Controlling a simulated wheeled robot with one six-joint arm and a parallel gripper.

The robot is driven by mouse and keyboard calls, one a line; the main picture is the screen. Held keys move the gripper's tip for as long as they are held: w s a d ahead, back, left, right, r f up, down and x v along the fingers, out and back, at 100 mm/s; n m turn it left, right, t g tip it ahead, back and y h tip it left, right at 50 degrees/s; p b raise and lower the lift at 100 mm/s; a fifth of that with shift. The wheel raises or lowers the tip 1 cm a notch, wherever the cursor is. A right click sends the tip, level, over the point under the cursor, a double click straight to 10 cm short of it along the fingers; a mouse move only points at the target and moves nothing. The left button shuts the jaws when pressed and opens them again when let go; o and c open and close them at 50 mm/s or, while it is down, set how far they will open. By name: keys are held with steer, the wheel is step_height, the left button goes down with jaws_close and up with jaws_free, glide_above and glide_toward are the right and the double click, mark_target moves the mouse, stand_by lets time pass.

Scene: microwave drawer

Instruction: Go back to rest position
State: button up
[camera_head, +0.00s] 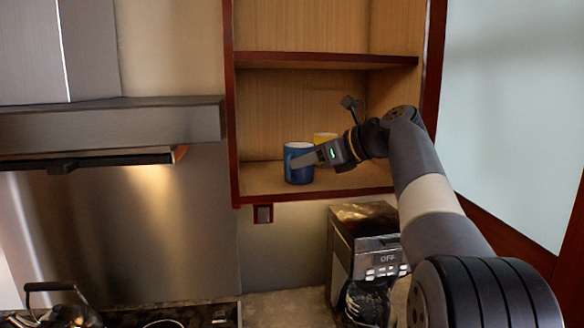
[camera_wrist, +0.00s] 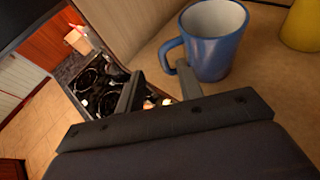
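A blue mug (camera_head: 297,172) stands upright on the lower shelf (camera_head: 262,180) of the open wooden cabinet. My gripper (camera_head: 303,160) is at the shelf, in front of and close to the mug. In the wrist view, the mug (camera_wrist: 214,42) is at the upper right with its handle towards the fingers. My gripper (camera_wrist: 159,85) has its two fingers apart, with nothing held between them. The right finger is right beside the handle; I cannot tell whether they touch. My arm reaches up to the cabinet from the lower right.
A yellow mug (camera_head: 325,138) stands behind on the same shelf, partly hidden by my gripper. An upper shelf board (camera_head: 320,60) is above. A coffee machine (camera_head: 365,250) stands below the cabinet. A range hood (camera_head: 110,125) and a kettle (camera_head: 65,314) are at the left.

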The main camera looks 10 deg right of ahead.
mark_target(287, 179)
steer(key=v, duration=0.5)
steer(key=shift+w+a, duration=0.1)
steer(key=p+x, duration=0.1)
steer(key=x, duration=0.9)
steer(key=shift+w+a+f, duration=0.15)
steer(key=shift+w+a, duration=0.1)
steer(key=shift+a, duration=0.05)
